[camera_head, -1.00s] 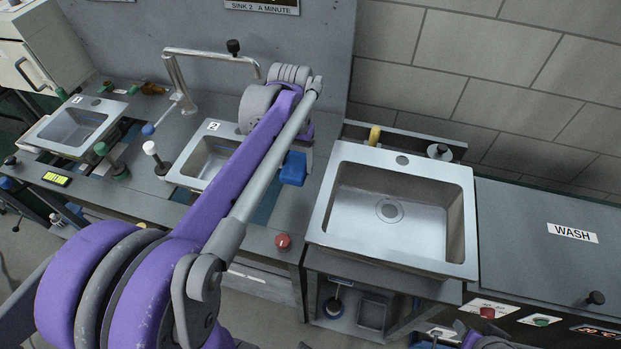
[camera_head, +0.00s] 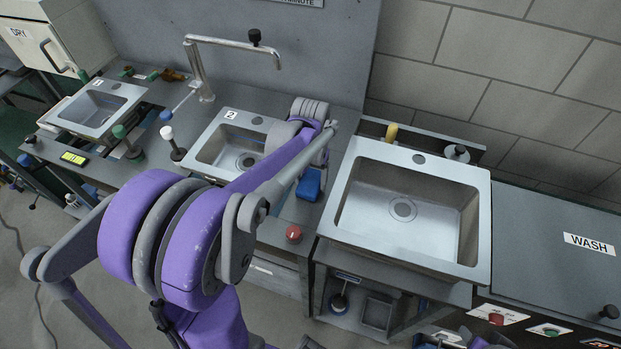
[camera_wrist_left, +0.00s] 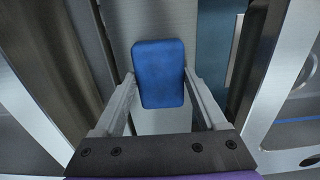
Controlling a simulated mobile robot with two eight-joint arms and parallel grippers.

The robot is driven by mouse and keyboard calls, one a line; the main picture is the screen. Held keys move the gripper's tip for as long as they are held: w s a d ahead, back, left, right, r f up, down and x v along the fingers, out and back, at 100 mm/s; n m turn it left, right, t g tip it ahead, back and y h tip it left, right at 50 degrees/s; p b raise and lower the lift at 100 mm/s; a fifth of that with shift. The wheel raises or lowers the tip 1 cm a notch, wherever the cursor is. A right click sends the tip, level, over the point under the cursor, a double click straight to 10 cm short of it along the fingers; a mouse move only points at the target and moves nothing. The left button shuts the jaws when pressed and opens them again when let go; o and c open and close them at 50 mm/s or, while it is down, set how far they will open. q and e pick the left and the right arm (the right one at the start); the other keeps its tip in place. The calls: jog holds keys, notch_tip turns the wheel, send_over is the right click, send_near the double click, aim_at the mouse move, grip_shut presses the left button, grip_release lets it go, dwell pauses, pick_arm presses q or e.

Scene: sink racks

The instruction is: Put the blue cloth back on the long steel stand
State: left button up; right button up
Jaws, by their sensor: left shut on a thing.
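The blue cloth (camera_head: 309,184) looks like a thick folded block. In the head view it is at the end of my left arm, between the sink marked 2 and the large sink. In the left wrist view the blue cloth (camera_wrist_left: 159,72) is between the two fingers of my left gripper (camera_wrist_left: 159,80), which is shut on it. The fingertips are partly hidden behind it. A bent steel pipe (camera_head: 201,72) with a long level arm and a black knob stands behind sink 2; I cannot tell whether it is the long steel stand. My right gripper is not visible.
Sink 2 (camera_head: 212,151) lies partly under my left arm. The large sink (camera_head: 365,240) is to its right, empty. A red knob (camera_head: 293,234) sits on the front counter. A white-topped lever (camera_head: 167,133) stands left of sink 2. The grey WASH lid (camera_head: 560,235) is far right.

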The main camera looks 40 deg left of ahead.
aim_at(311, 182)
pick_arm(q)
jog(key=shift+f, duration=0.2)
jog(key=o, duration=1.4)
jog(key=shift+r, duration=0.1)
jog(key=shift+r, duration=0.25)
notch_tip(311, 182, up, 12)
jog(key=shift+p, duration=0.45)
jog(key=shift+f, duration=0.1)
